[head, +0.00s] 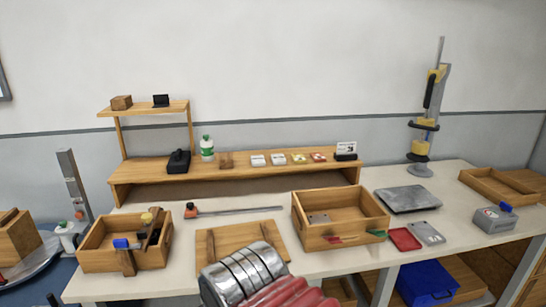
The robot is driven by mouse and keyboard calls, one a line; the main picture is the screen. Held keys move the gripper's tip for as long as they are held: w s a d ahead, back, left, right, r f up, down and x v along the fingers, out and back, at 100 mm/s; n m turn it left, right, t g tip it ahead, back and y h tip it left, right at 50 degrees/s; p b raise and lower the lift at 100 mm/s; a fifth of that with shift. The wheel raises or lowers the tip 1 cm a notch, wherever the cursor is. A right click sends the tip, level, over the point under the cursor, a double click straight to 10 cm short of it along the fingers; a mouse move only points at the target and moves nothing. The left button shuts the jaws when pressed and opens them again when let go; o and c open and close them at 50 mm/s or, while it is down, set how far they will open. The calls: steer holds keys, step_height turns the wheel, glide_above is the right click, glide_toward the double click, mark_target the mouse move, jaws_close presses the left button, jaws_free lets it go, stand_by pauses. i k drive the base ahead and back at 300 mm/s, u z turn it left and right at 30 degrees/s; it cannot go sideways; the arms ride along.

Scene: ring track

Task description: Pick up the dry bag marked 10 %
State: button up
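A row of small packets lies on the long wooden shelf at the back of the bench in the head view. From left to right there are two white ones, the left (257,160) and the right (279,159), then a yellowish one (299,158) and a red one (318,157). Their markings are too small to read, so I cannot tell which, if any, is marked 10 %. A ribbed silver and red part at the bottom middle looks like my arm. No gripper fingers can be made out, and nothing touches the packets.
A green-white bottle (207,148) and a black device (179,161) stand left of the packets; a small sign (346,150) stands right. An open wooden box (300,222), a wooden tray (88,265) and a grey plate (408,199) occupy the bench. A tall stand (441,95) rises at right.

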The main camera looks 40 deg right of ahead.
mark_target(278, 159)
steer(key=u, duration=0.05)
steer(key=i, duration=0.95)
